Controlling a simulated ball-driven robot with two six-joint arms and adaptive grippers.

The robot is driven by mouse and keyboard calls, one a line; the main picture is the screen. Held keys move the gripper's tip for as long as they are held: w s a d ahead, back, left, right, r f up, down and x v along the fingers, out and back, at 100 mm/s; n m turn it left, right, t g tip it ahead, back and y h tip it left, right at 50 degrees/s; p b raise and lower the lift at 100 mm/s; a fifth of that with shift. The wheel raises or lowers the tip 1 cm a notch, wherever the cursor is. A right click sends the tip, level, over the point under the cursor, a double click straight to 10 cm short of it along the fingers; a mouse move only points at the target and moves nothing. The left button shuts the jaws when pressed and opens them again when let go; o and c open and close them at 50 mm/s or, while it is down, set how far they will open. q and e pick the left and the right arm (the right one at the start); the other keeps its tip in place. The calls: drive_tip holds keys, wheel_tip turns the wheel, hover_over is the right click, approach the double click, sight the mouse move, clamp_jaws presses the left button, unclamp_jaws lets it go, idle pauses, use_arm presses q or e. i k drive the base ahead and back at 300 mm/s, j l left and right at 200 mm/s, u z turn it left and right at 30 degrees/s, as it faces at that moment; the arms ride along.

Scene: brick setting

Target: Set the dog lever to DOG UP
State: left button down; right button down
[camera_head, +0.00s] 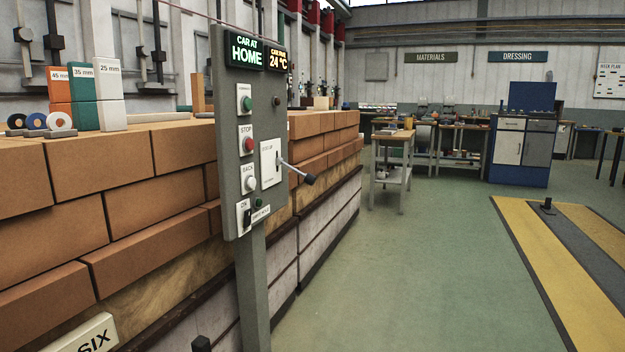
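The dog lever (297,172) sits on a white plate (270,170) on the right-hand face of a grey control panel (228,130). It is a thin metal rod with a black grip at its end. It sticks out to the right and slopes slightly downward. The small print on the plate is too small to read for certain. Neither of my grippers is in view, and nothing touches the lever.
The panel stands on a grey post (253,290), with green, red and white buttons and a lit sign reading "CAR AT HOME" (245,50). Stacked orange bricks (110,190) lie behind it. Green floor (420,270) to the right is open.

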sight(310, 178)
drive_tip(key=i+l, duration=0.2)
drive_tip(key=i, duration=0.35)
drive_tip(key=i+l, duration=0.15)
drive_tip(key=i, duration=0.35)
